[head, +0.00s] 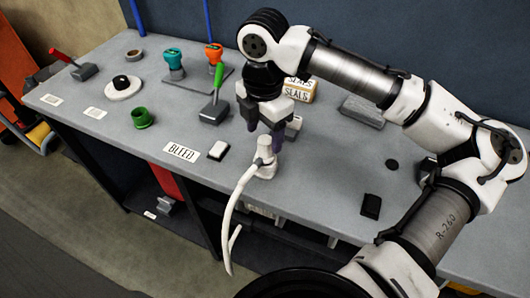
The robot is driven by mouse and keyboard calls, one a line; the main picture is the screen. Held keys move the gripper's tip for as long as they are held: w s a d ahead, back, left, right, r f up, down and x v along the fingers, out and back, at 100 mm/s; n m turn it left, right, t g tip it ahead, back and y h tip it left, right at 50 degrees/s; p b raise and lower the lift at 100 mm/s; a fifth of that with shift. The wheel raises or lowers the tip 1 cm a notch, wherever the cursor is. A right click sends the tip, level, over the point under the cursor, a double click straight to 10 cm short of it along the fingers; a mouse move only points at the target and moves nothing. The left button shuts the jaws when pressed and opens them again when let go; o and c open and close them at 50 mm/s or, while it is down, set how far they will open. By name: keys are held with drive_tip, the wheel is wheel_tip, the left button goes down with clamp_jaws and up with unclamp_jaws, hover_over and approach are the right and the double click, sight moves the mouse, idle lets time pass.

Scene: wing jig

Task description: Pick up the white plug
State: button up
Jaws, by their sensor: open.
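The white plug (264,152) stands upright near the front edge of the grey workbench (330,190). Its white cable (234,200) bends over the edge and hangs down in front of the bench. My gripper (265,134) points down right above the plug, with its dark fingers spread. The fingertips come close to the plug's top; I cannot tell whether they touch it. My gripper hides part of the bench behind the plug.
A small white block (218,150) and a "BLEED" label (181,152) lie left of the plug. A green-handled tool (216,95), a green cup (142,117) and a "SEALS" box (299,91) stand farther off.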

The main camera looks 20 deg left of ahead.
sight(265, 140)
drive_tip(key=shift+d+f+p, duration=0.1)
drive_tip(key=shift+f+p, duration=0.7)
drive_tip(key=shift+f, duration=1.85)
drive_tip(key=c, duration=1)
